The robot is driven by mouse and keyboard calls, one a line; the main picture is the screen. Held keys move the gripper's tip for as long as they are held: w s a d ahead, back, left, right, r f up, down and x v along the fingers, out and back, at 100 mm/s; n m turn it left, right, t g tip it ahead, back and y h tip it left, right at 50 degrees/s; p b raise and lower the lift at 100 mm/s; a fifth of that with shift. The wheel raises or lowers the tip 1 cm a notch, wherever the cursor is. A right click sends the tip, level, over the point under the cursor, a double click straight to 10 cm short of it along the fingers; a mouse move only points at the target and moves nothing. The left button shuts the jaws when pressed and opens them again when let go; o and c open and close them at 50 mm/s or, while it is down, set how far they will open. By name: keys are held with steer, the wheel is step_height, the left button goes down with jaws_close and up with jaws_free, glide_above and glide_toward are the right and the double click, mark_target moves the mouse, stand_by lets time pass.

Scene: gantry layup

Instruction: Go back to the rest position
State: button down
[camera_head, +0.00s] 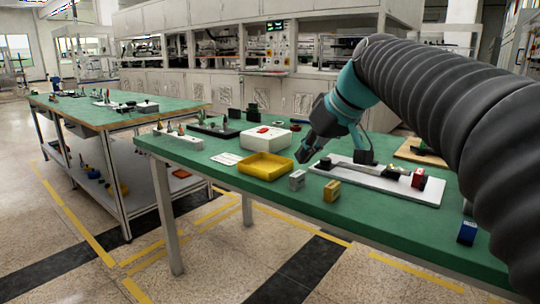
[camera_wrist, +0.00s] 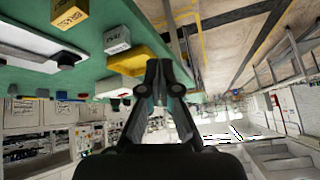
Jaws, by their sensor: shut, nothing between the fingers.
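My gripper (camera_head: 303,154) hangs in the air above the green table (camera_head: 228,178), over the area behind the yellow tray (camera_head: 266,166) in the head view. Its fingers are shut with nothing between them. In the wrist view the two fingers of my gripper (camera_wrist: 163,66) meet at their tips, and the picture is turned over. The yellow tray (camera_wrist: 133,62) shows there just left of the fingertips, apart from them. A grey block (camera_wrist: 117,38) and a yellow block (camera_wrist: 68,12) lie farther left.
A white board (camera_head: 385,184) with small parts, a red block (camera_head: 419,178) and a blue block (camera_head: 467,232) are on the table's right side. A white box (camera_head: 266,138) stands behind the tray. A second green-topped table (camera_head: 75,110) stands left. The speckled floor in front is clear.

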steer(key=s+d+f+m+h, duration=0.2)
steer(key=s+d+f+m, duration=0.1)
steer(key=s+f, duration=0.9)
steer(key=s+d+f+m+h, duration=0.3)
steer(key=s+d+f, duration=0.2)
steer(key=s+f, duration=0.6)
steer(key=shift+s+d+f, duration=0.25)
steer(key=shift+s+f, duration=0.1)
steer(key=shift+f, duration=0.1)
